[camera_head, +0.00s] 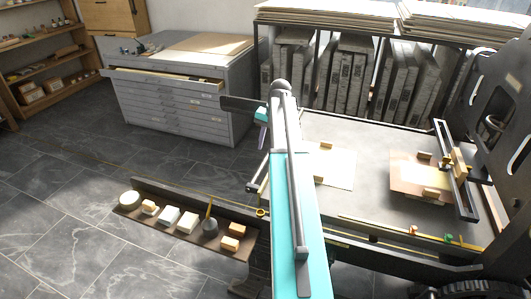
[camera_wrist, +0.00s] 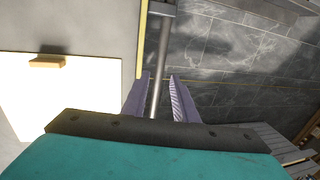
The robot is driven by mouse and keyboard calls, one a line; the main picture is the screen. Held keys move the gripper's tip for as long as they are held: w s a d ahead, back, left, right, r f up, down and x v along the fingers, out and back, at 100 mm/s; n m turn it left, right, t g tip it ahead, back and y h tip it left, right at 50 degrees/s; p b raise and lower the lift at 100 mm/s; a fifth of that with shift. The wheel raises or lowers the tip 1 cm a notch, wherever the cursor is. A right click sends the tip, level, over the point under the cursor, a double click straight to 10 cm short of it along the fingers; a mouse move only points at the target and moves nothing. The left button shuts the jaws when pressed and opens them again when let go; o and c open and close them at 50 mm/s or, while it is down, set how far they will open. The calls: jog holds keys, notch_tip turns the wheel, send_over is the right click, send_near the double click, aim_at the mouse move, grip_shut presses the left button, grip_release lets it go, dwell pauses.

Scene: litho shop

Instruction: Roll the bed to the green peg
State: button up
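The press bed (camera_head: 375,140) is a flat grey plate with a pale sheet and a tan block on it. A metal handle bar (camera_head: 254,187) runs along its left end. The bar also shows in the wrist view (camera_wrist: 163,40). My gripper (camera_wrist: 159,75), with purple fingers, is open, and the bar appears between the fingers with gaps at both sides. I cannot tell how far above the bar the fingers are. In the head view the gripper (camera_head: 262,137) is partly hidden by my arm. The green peg (camera_head: 447,238) stands on the front rail, right of an orange peg (camera_head: 413,230).
The press frame (camera_head: 490,130) and a scraper bar (camera_head: 455,170) stand at the right. A low shelf (camera_head: 185,228) with blocks and small tools is at the front left. A grey drawer cabinet (camera_head: 180,100) and a rack of stones (camera_head: 345,75) stand behind. Floor is free at the left.

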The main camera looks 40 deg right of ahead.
jog(key=shift+s+r, duration=0.1)
jog(key=shift+r, duration=0.6)
